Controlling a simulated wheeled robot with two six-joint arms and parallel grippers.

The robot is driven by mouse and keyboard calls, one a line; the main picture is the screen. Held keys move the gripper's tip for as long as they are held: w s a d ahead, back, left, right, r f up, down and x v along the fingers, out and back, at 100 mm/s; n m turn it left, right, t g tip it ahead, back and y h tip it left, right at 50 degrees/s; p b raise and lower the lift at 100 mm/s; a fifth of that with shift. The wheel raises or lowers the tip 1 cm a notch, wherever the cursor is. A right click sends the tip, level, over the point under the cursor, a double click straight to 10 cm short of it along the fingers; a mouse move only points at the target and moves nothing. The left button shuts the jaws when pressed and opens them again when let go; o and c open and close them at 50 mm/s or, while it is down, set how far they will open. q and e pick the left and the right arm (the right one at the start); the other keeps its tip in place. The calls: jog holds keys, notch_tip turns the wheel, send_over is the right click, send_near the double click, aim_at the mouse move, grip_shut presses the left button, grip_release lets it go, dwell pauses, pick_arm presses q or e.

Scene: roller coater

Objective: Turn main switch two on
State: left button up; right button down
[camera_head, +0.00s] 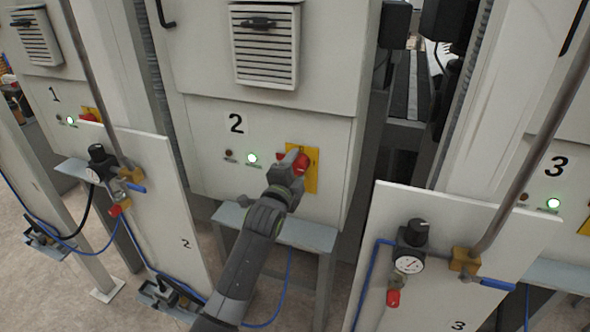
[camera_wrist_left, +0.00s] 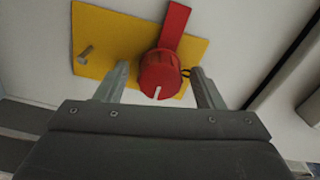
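Main switch two is a red rotary knob (camera_head: 301,164) on a yellow plate (camera_head: 312,178), on the front of the white cabinet marked 2. In the left wrist view the knob (camera_wrist_left: 160,74) has a white mark on its rim, and a flat red bar (camera_wrist_left: 174,27) extends up from it across the yellow plate (camera_wrist_left: 100,35). My left gripper (camera_head: 291,163) is at the knob. In the left wrist view its fingers (camera_wrist_left: 157,78) are apart, one on each side of the knob. The right finger is close to the knob; contact is unclear. My right gripper is in neither view.
A lit green lamp (camera_head: 252,158) and a dark lamp (camera_head: 229,155) sit left of the switch. Panels with gauges and valves stand in front on the left (camera_head: 160,215) and right (camera_head: 450,240). A grey ledge (camera_head: 300,233) runs below cabinet 2.

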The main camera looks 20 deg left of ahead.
pick_arm(q)
jog(key=shift+s, duration=0.15)
jog(key=s+b, duration=0.5)
jog(key=s, duration=1.2)
jog(key=shift+a, duration=0.3)
